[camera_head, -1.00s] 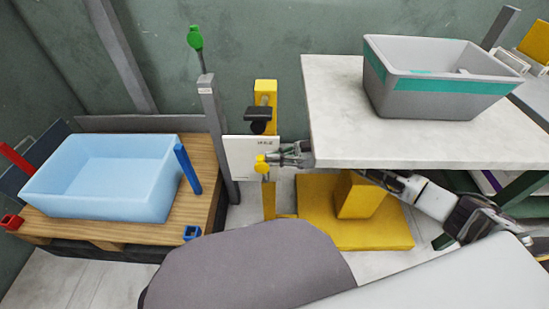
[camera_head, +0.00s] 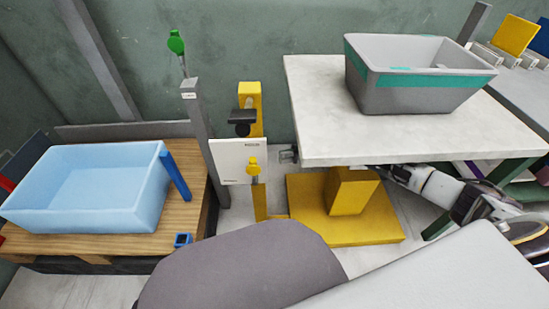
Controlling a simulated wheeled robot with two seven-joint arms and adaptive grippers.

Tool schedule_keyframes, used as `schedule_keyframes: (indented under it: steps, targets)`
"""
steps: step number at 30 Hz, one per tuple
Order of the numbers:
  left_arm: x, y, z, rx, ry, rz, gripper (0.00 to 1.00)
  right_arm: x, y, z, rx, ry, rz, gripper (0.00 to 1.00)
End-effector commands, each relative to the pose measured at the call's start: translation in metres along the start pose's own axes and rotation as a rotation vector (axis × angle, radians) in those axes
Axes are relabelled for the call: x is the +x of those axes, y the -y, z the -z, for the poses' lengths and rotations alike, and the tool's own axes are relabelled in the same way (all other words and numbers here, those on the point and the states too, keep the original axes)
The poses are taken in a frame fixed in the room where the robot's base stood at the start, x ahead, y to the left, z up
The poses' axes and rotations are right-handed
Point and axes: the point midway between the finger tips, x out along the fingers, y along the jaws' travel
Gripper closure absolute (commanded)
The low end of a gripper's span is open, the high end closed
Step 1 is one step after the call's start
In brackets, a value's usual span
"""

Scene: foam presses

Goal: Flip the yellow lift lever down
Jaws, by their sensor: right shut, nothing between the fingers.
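The yellow lift lever (camera_head: 253,167) is small and sits at the front of the white control box (camera_head: 230,160), on the yellow lift post (camera_head: 250,96). A knob with a short yellow piece below it shows; its exact angle is hard to tell. My right gripper (camera_head: 285,156) is shut and empty, just right of the lever with a gap between them. It pokes out from under the left edge of the pale tabletop, which hides most of it. My left gripper is not in view.
The pale lift table (camera_head: 320,130) carries a grey bin with a teal band (camera_head: 425,80) above my right arm. A light blue bin (camera_head: 90,190) stands on a wooden pallet (camera_head: 190,205) at left. A grey post (camera_head: 200,130) with a green-tipped rod (camera_head: 176,42) stands between.

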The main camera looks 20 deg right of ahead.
Motion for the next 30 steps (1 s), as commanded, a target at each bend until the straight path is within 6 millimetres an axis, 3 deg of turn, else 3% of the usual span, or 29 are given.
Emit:
schedule_keyframes:
  steps: [7, 23, 30]
  targets:
    - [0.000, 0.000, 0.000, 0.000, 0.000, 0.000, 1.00, -0.029, 0.000, 0.000, -0.001, 0.000, -0.001, 1.00]
    - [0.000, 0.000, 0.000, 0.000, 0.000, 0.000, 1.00, -0.037, 0.000, 0.001, -0.001, -0.001, 0.000, 1.00]
    - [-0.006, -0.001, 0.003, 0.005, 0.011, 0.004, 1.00, -0.057, 0.000, -0.003, 0.002, 0.001, -0.001, 1.00]
